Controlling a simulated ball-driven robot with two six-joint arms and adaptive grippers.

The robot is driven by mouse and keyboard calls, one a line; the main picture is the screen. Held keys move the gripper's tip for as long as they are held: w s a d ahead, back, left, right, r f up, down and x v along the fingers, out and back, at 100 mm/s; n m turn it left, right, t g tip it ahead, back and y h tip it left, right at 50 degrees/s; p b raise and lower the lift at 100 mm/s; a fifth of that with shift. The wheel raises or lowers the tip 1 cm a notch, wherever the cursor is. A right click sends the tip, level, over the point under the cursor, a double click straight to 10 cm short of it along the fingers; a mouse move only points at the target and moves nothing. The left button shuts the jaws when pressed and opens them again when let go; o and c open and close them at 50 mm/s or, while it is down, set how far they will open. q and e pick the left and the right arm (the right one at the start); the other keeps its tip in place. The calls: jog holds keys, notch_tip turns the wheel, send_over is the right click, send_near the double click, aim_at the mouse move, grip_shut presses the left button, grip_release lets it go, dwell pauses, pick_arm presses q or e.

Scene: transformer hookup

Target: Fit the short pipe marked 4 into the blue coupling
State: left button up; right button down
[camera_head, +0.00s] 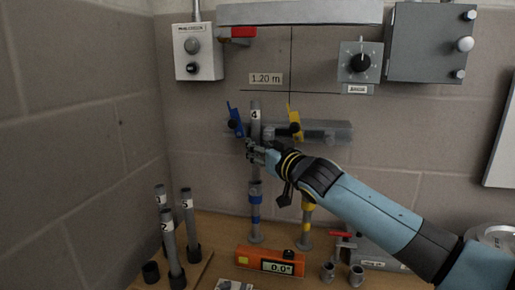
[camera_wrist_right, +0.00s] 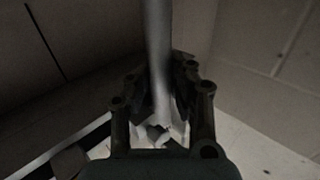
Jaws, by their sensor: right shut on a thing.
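The grey pipe marked 4 (camera_head: 255,108) stands upright at the centre of the head view. My right gripper (camera_head: 254,150) is shut around it below its label. The pipe also runs up between the fingers in the right wrist view (camera_wrist_right: 158,50). A grey upright with blue bands (camera_head: 255,202) stands on the bench directly below the pipe, in line with it. I cannot tell whether the pipe's lower end is inside the coupling at its top. A blue clamp (camera_head: 235,120) is beside the pipe's upper part. My left gripper is not in view.
A yellow-banded upright (camera_head: 307,215) stands to the right, with a yellow clamp (camera_head: 295,122) above it. Several marked pipes (camera_head: 186,220) stand at the left. An orange level box (camera_head: 270,262) and small fittings (camera_head: 328,272) lie in front.

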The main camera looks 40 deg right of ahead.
jog(key=shift+f+b, duration=1.75)
jog(key=shift+f, duration=0.2)
jog(key=c, duration=1.1)
grip_release()
jog(key=shift+c, duration=0.2)
jog(key=shift+r, duration=0.1)
